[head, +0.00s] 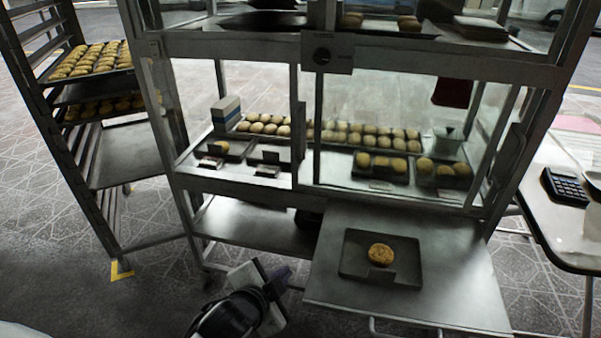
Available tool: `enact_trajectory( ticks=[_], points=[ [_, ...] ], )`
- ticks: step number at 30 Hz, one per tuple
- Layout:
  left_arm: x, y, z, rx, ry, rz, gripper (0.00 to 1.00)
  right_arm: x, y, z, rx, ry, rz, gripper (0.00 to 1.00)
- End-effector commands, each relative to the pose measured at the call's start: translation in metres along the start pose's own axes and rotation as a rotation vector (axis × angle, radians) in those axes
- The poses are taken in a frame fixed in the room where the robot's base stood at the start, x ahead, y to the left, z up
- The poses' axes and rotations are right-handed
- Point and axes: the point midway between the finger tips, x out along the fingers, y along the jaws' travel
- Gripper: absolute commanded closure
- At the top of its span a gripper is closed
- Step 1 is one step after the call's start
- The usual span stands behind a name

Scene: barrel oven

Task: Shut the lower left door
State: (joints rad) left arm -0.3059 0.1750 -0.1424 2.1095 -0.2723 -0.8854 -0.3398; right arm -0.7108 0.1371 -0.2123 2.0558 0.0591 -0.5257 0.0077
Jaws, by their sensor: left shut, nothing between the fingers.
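A steel-framed glass cabinet (400,55) fills the middle of the head view. Its lower left door (298,130) shows as a pane with a metal upright at its right edge and a dark handle there. Breads and small trays show through it. I cannot tell whether this door stands slightly ajar. My left gripper (279,281) is low in front of the cabinet, below the door and left of a pulled-out steel shelf. It is shut and empty, apart from the door. My right gripper is not in view.
The steel shelf (450,295) juts out at lower right, bearing a dark tray (352,262) with one round bread (381,254). A bread rack (85,195) stands at left. Floor at lower left is clear.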

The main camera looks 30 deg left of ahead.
Motion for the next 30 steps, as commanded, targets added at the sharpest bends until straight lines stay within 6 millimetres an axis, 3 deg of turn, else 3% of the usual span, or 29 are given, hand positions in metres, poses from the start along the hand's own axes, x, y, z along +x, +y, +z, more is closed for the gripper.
enact_trajectory(
  ticks=[1,3,6,10,17,30],
  points=[
    [0.014,-0.025,-0.017,0.091,0.047,-0.078,1.00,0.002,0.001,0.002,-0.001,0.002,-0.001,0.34],
    [0.027,-0.056,-0.042,0.228,0.107,-0.184,1.00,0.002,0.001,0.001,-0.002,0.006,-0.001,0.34],
    [0.039,-0.097,-0.078,0.419,0.177,-0.332,1.00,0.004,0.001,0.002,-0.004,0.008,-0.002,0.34],
    [0.044,-0.136,-0.117,0.630,0.231,-0.490,1.00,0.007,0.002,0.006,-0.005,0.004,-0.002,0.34],
    [0.053,-0.157,-0.142,0.745,0.252,-0.572,1.00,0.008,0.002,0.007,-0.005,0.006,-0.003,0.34],
    [0.125,-0.191,-0.177,0.738,0.251,-0.569,1.00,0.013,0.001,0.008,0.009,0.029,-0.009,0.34]
  ],
)
